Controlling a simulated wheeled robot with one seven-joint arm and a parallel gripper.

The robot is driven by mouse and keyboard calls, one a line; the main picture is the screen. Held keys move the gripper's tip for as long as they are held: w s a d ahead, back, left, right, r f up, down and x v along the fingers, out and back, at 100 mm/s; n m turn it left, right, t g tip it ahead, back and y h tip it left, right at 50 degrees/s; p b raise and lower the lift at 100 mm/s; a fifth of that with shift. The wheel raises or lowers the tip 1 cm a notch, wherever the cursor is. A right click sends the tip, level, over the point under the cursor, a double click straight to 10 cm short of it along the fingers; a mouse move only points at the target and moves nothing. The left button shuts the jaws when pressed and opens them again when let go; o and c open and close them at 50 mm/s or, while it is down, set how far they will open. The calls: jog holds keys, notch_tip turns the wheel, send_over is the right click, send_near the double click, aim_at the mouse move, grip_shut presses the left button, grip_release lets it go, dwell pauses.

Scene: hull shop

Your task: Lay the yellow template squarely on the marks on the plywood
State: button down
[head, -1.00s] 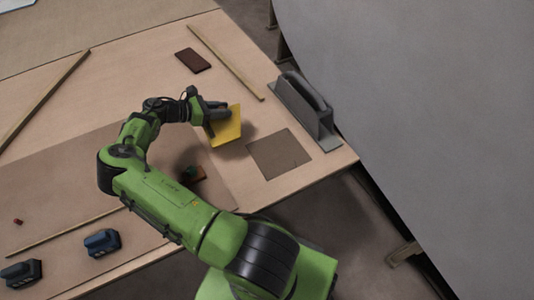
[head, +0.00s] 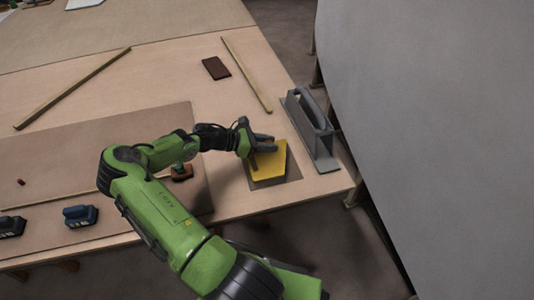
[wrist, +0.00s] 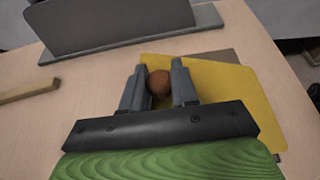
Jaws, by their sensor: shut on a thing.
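The yellow template (head: 270,164) is a flat plate with a round brown knob (wrist: 159,83). My gripper (head: 262,143) is shut on the knob, with a finger on each side in the wrist view (wrist: 158,76). The template is over the dark square patch (head: 287,179) on the plywood (head: 225,200). Strips of the patch show past the template's edges, and the template looks turned a little against it. I cannot tell whether it touches the plywood. My gripper hides part of the template's far left side.
A grey tool with a handle (head: 313,135) stands close beyond the patch, to the right. A dark brown block (head: 216,68) and a thin wooden strip (head: 246,72) lie farther back. The table's right edge is near, with a large grey hull (head: 430,120) beyond.

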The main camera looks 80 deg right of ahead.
notch_tip(320, 180, down, 2)
jog(key=shift+f, duration=0.15)
jog(key=shift+f, duration=0.1)
jog(key=c, duration=0.9)
grip_release()
jog(key=shift+o, duration=0.2)
jog(key=p+v, duration=0.2)
jog(key=v, duration=0.9)
jog(key=shift+w+r+p, duration=0.1)
jog(key=shift+r+p, duration=0.15)
jog(key=shift+p, duration=0.05)
jog(key=shift+w+a+r, duration=0.1)
jog(key=shift+w+a, duration=0.1)
jog(key=shift+w, duration=0.15)
